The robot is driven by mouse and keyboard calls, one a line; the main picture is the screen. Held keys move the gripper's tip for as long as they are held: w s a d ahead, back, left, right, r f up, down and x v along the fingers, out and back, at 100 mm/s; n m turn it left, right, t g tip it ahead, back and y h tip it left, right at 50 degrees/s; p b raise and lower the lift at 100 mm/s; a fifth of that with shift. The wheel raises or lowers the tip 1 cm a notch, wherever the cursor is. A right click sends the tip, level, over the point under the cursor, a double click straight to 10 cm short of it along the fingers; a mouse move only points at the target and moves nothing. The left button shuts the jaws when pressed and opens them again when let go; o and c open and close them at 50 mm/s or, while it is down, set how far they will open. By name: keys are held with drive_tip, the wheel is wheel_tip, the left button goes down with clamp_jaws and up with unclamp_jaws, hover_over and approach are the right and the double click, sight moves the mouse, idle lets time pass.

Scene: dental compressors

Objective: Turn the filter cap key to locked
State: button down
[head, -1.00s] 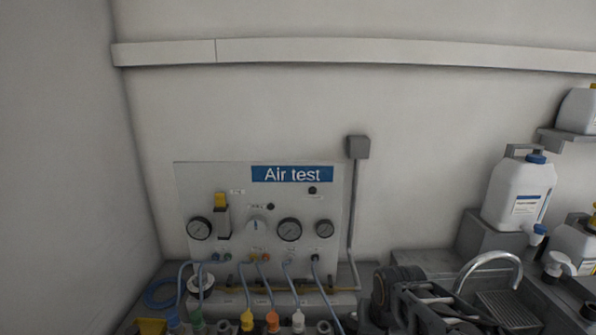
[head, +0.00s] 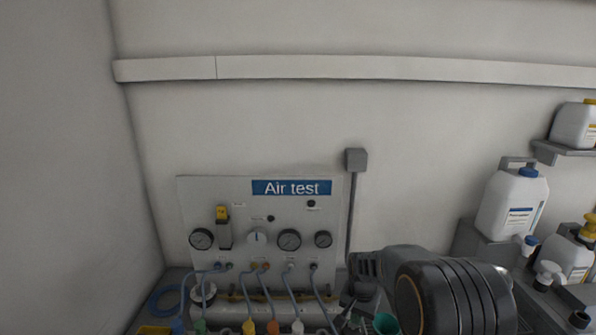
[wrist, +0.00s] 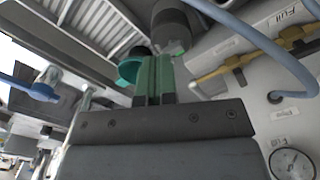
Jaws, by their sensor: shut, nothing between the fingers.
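I cannot pick out the filter cap key with certainty. A grey cylindrical part (wrist: 176,24) lies just beyond my fingertips in the wrist view; whether it is the filter cap is not clear. My gripper (wrist: 157,60) is shut with its green fingers together and nothing between them. It points toward the grey part, and I cannot tell whether it touches it. In the head view my own arm hides the area around the fingers. The "Air test" panel (head: 192,190) carries a yellow-topped grey fitting (head: 223,228) and a white knob (head: 256,237).
A teal cup (wrist: 131,68) is close beside my fingers; it also shows in the head view (head: 385,324). Blue hoses (head: 263,290) hang from the panel. White jugs (head: 513,205) stand at the right.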

sight(347, 334)
drive_tip(key=shift+f+b, duration=1.95)
drive_tip(key=shift+f, duration=1)
drive_tip(key=shift+w, duration=0.6)
drive_tip(key=shift+w+a, duration=0.35)
drive_tip(key=shift+a, duration=0.25)
drive_tip(key=shift+s+a, duration=0.15)
drive_tip(key=shift+a, duration=0.05)
wheel_tip(347, 334, up, 6)
drive_tip(key=p, duration=0.3)
drive_tip(key=shift+s+a+r+p, duration=0.1)
drive_tip(key=shift+p, duration=0.25)
